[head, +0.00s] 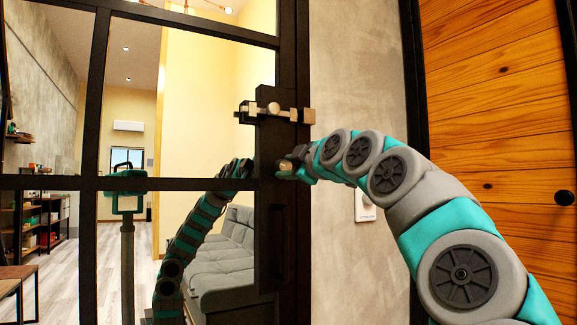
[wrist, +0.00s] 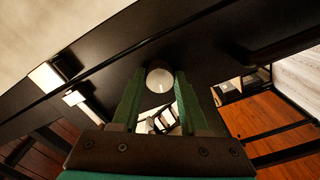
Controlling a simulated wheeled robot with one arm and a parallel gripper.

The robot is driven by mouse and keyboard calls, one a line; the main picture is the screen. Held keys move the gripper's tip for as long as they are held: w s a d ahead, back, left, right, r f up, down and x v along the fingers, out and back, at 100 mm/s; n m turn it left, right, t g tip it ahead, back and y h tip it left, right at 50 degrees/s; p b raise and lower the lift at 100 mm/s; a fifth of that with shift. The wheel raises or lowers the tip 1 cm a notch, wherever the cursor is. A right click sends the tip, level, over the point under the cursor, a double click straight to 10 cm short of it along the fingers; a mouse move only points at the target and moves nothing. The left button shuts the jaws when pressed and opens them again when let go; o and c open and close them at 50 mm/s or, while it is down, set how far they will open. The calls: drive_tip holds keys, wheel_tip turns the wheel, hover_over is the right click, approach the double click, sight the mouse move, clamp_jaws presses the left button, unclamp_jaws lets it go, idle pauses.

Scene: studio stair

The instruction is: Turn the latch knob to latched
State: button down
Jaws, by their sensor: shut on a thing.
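The latch knob (wrist: 159,79) is a round, pale metal knob on the dark door frame. In the wrist view it sits between the two green fingers of my gripper (wrist: 158,84), close to their tips. My gripper is shut on it. In the head view my gripper (head: 292,166) reaches the dark door edge from the right, just below the bolt, and mostly hides the knob. I cannot read from these views which way the knob is turned.
A metal bolt (head: 273,109) sits on the door edge above my gripper and spans towards the wall side. A dark vertical handle (head: 280,240) is below. The glass door shows a reflection of my arm. A concrete wall (head: 355,80) and a wooden door (head: 500,90) are to the right.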

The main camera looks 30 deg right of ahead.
drive_tip(key=shift+n+p, duration=0.55)
drive_tip(key=shift+n, duration=0.95)
drive_tip(key=shift+c, duration=2.2)
unclamp_jaws()
drive_tip(key=s, duration=0.7)
drive_tip(key=shift+s+d, duration=0.15)
drive_tip(key=shift+s, duration=0.25)
